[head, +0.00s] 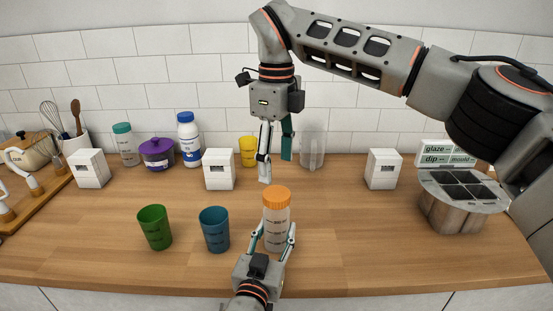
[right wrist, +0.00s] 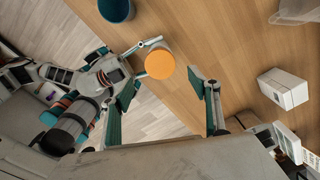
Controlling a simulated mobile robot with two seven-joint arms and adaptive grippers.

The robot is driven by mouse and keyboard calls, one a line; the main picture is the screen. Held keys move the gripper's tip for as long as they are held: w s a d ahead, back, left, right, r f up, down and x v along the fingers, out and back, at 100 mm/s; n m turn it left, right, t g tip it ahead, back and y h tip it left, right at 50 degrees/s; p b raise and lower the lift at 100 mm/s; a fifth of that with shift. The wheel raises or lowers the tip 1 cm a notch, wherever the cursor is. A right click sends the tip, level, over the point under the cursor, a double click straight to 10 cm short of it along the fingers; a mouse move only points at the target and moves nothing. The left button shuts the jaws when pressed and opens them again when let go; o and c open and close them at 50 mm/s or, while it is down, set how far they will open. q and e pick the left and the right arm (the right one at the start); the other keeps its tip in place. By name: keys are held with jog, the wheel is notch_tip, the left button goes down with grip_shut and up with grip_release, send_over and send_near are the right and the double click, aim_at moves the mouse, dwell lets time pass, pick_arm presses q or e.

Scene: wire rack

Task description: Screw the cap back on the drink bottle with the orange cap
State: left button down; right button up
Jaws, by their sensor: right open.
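The drink bottle (head: 276,217) stands upright near the counter's front edge, a clear bottle with dark markings. Its orange cap (head: 277,194) sits on top; how tightly it is seated cannot be told. The cap also shows from above in the right wrist view (right wrist: 160,64). My left gripper (head: 274,233) reaches in from the front and is shut on the bottle's body, one finger on each side. My right gripper (head: 276,169) points down, open and empty, above the cap and apart from it. In the right wrist view the cap appears between its fingers.
A blue cup (head: 215,230) and a green cup (head: 154,228) stand left of the bottle. White boxes (head: 219,169), a yellow cup (head: 249,151) and a clear container (head: 312,150) stand behind.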

aim_at(276, 193)
jog(key=shift+n, duration=0.5)
jog(key=shift+f, duration=3.95)
